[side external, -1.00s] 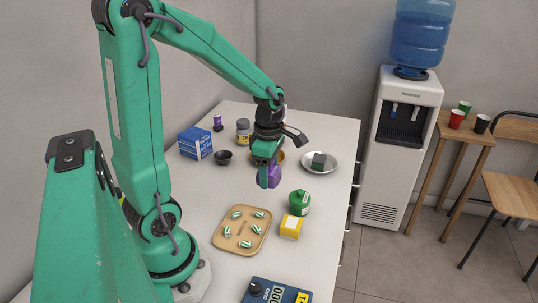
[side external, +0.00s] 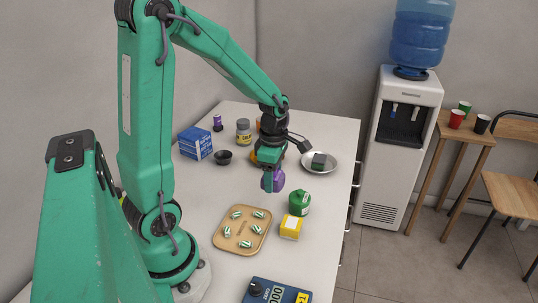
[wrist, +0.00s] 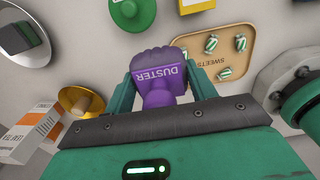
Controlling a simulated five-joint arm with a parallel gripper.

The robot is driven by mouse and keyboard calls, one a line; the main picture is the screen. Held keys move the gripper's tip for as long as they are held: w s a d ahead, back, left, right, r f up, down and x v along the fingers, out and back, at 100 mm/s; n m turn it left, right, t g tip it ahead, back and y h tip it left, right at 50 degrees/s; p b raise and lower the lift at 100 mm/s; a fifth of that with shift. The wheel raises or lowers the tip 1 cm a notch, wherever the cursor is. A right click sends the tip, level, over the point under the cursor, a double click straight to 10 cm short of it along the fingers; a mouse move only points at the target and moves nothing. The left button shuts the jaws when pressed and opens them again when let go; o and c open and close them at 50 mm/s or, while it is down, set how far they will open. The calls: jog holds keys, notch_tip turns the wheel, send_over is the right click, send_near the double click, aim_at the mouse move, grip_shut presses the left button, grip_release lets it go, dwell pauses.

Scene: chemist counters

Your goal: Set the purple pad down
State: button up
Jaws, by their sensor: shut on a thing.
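The purple pad (side external: 279,179), a rounded block lettered DUSTER, is between the fingers of my gripper (side external: 269,182). In the wrist view the pad (wrist: 162,75) sits between the two green fingers of my gripper (wrist: 160,82), its lettered face in view. My gripper is shut on it. In the side view the pad is over the middle of the white counter (side external: 205,217), behind and left of the green bottle. I cannot tell whether its underside touches the counter.
A tray of sweets (side external: 224,246), a green bottle (side external: 300,202) and a yellow box (side external: 291,227) lie nearer the camera. A metal dish with a dark block (side external: 329,158) is right of my gripper. A dark bowl (side external: 223,158) and blue boxes (side external: 196,143) stand left.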

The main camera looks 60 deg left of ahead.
send_over(262, 194)
notch_tip(262, 194, down, 5)
jog(key=shift+a+r, duration=0.15)
jog(key=shift+r, duration=0.05)
jog(key=shift+f, duration=0.1)
jog(key=shift+f, duration=1.9)
jog(key=shift+f, duration=0.2)
jog(key=o, duration=1)
jog(key=shift+r, duration=0.15)
notch_tip(262, 194, up, 12)
